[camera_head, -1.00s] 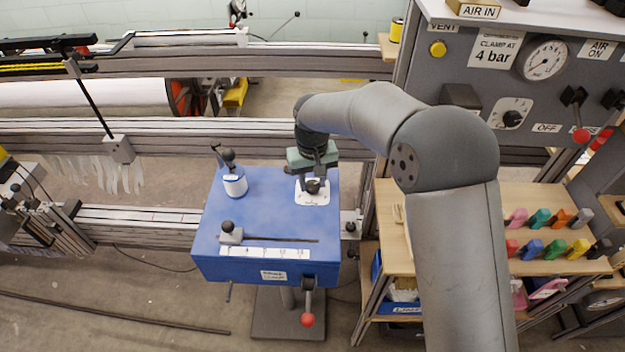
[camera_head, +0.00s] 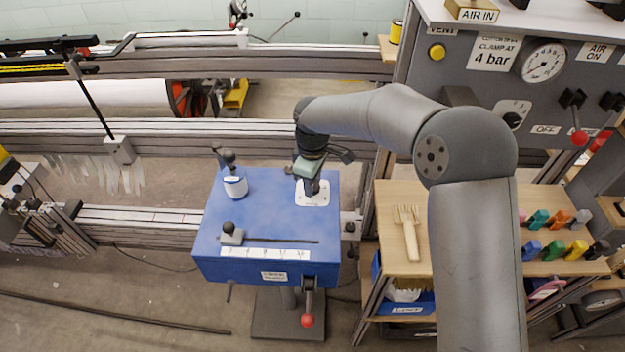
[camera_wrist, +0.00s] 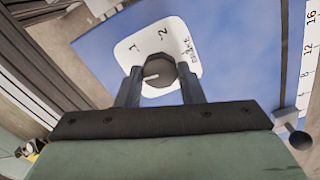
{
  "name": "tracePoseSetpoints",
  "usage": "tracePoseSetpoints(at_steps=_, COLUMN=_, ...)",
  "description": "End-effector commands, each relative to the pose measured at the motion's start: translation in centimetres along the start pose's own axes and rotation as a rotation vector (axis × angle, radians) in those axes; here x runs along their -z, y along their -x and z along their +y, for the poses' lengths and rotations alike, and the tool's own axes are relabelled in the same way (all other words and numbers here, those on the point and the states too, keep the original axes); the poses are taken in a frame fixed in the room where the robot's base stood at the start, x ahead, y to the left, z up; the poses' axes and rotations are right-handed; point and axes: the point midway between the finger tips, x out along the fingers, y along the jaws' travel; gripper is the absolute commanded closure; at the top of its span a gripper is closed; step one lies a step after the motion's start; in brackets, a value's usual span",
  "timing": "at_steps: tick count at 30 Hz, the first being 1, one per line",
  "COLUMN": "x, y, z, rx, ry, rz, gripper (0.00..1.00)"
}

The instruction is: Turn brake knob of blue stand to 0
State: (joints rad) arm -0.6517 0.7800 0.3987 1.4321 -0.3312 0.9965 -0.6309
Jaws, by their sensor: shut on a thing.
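The blue stand (camera_head: 270,210) stands in the middle of the head view. Its white dial plate (camera_head: 318,199) lies at the top right of its upper face. In the wrist view the dark brake knob (camera_wrist: 158,76) sits on the white plate (camera_wrist: 135,48), with a pale pointer line on its top. The marks 1 and 2 and a "BRAKE" label show on the plate; a 0 mark is not visible. My gripper (camera_wrist: 160,92) is shut on the knob, one finger on each side. In the head view my gripper (camera_head: 311,186) reaches down onto the dial and hides the knob.
A wooden shelf (camera_head: 390,225) and a grey control panel (camera_head: 480,70) stand to the right.

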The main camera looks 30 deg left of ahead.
Motion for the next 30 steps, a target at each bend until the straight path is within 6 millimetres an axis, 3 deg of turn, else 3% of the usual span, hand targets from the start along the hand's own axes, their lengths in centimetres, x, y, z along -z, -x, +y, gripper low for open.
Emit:
tracePoseSetpoints(at_steps=12, x=0.08, y=0.17, z=0.06, rx=-0.003, ry=0.168, rz=0.003, gripper=0.88)
tracePoseSetpoints(at_steps=27, x=0.08, y=0.16, z=0.06, rx=-0.004, ry=0.187, rz=0.002, gripper=0.88)
tracePoseSetpoints(at_steps=28, x=0.08, y=0.16, z=0.06, rx=-0.004, ry=0.187, rz=0.002, gripper=0.63)
tracePoseSetpoints(at_steps=30, x=0.08, y=0.15, z=0.06, rx=-0.003, ry=0.187, rz=0.002, gripper=0.44)
